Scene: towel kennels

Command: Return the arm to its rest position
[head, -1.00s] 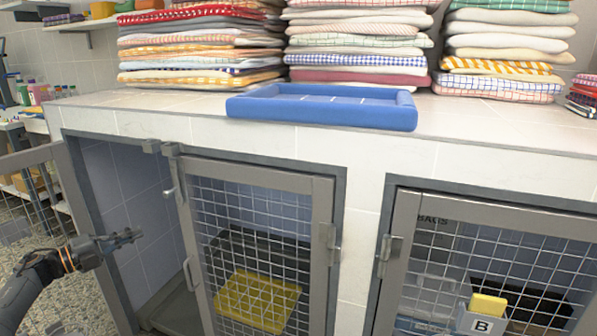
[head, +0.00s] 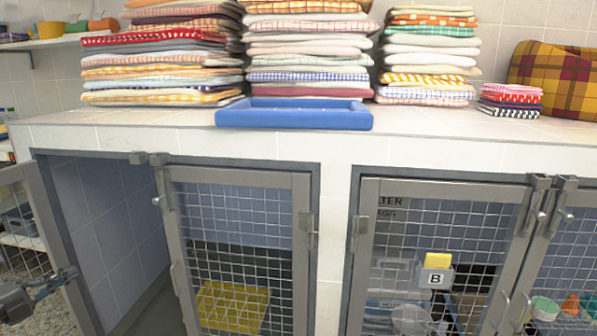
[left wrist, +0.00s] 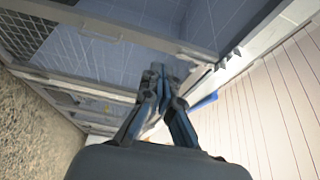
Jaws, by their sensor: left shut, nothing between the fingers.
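My left gripper (head: 66,274) is low at the left edge of the head view, in front of the open kennel (head: 105,230) at the left. In the left wrist view the gripper (left wrist: 158,72) has its fingers together with nothing between them. It is apart from the kennel doors as far as I can tell. My right gripper is out of view.
An open mesh door (head: 45,235) stands beside my left arm. A blue tray (head: 295,115) and folded towel stacks (head: 308,45) sit on the tiled top. A "B" holder (head: 436,277) hangs right.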

